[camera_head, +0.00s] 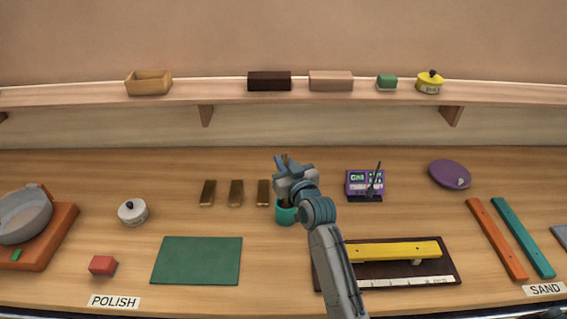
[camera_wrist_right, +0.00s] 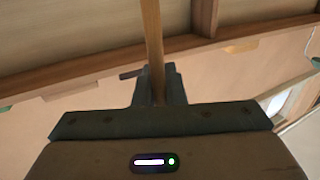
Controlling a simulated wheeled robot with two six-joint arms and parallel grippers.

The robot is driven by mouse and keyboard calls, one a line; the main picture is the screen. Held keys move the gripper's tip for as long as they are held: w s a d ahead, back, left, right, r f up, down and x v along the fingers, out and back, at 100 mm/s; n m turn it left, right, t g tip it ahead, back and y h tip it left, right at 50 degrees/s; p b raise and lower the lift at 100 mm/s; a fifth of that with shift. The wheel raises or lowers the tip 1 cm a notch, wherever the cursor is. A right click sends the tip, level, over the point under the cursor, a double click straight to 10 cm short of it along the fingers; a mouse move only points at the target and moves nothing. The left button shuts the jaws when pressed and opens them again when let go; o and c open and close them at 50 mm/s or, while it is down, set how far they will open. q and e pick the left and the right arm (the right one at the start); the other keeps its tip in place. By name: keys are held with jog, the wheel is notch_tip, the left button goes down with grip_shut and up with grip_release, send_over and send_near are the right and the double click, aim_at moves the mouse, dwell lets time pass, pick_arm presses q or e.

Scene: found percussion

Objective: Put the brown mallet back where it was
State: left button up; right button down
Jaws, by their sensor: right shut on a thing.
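My right gripper (camera_head: 285,162) is above the back middle of the bench, over a teal cup (camera_head: 286,214). In the right wrist view it is shut on a thin light-brown stick, the handle of the mallet (camera_wrist_right: 152,45). The handle runs up out of that view, so the mallet's head does not show there. In the head view the gripper hides most of the mallet, and I cannot tell how far it is from the cup. The gripper and arm cover part of the cup and its opening. My left gripper is out of view.
Several dark bars (camera_head: 236,193) stand left of the cup. A purple radio (camera_head: 365,184) with an upright antenna is close on the right. A yellow bar (camera_head: 395,252) on a dark base lies in front, partly behind my forearm. A green mat (camera_head: 197,261) lies front left.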

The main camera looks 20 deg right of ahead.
jog(key=shift+s+f, duration=0.1)
jog(key=shift+f, duration=0.3)
jog(key=shift+f, duration=0.15)
jog(key=c, duration=1.5)
grip_release()
